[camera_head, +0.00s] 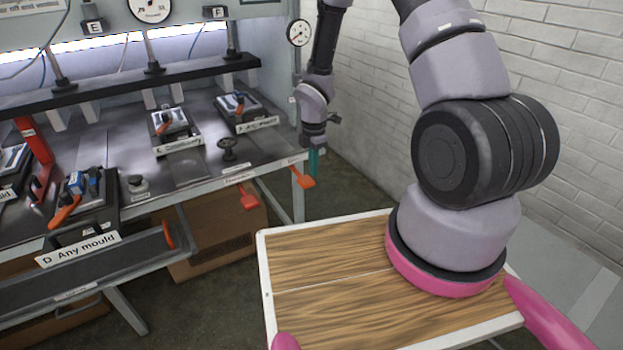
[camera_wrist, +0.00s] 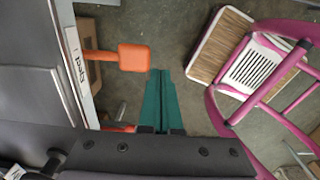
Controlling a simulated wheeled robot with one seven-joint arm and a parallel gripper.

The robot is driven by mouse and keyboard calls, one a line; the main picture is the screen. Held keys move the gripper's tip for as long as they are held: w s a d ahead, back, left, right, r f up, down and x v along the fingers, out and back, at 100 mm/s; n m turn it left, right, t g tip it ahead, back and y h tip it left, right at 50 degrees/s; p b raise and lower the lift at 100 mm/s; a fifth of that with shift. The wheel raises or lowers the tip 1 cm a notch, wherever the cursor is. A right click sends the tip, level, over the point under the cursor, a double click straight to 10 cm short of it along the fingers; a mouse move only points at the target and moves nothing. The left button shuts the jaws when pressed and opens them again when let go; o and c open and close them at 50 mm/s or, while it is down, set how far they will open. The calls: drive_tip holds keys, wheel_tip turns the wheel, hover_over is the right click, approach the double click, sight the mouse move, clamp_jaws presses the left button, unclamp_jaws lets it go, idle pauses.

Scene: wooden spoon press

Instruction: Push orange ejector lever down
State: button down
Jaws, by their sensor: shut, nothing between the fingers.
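An orange ejector lever (camera_head: 302,179) with a paddle end sticks out from the bench's front edge at its right end. In the wrist view an orange paddle lever (camera_wrist: 134,57) juts from the edge beside a white label, to the left of my fingers. My gripper (camera_head: 314,172) points down just to the right of the ejector lever in the head view. Its teal fingers also show in the wrist view (camera_wrist: 160,75). They are shut and empty. A gap shows between fingers and paddle in the wrist view; contact cannot be told in the head view.
A red-orange lever (camera_head: 248,202) hangs from the bench edge further left. A black handwheel (camera_head: 228,148) and several mould blocks stand on the metal bench. A cardboard box (camera_head: 222,238) sits underneath. A white brick wall (camera_head: 375,105) stands behind my arm.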

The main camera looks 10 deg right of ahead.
drive_tip(key=shift+s+d+r, duration=0.1)
drive_tip(key=shift+s+r, duration=0.2)
drive_tip(key=shift+r, duration=0.4)
drive_tip(key=shift+s+r, duration=0.25)
drive_tip(key=shift+r, duration=0.45)
drive_tip(key=s+d+r+m+t, duration=0.15)
drive_tip(key=r+m, duration=0.25)
drive_tip(key=r, duration=0.4)
drive_tip(key=d+r+m+t, duration=0.15)
drive_tip(key=r+m, duration=0.25)
drive_tip(key=r, duration=0.5)
drive_tip(key=d+r+m, duration=0.3)
drive_tip(key=r+m, duration=0.1)
drive_tip(key=r, duration=0.4)
drive_tip(key=s+r+m+t+y, duration=0.2)
drive_tip(key=s+r+m+t, duration=0.2)
drive_tip(key=s+r+m, duration=0.9)
drive_tip(key=s+r, duration=0.4)
drive_tip(key=shift+s+d+r+m, duration=0.15)
drive_tip(key=shift+r+m, duration=0.1)
drive_tip(key=shift+m, duration=0.15)
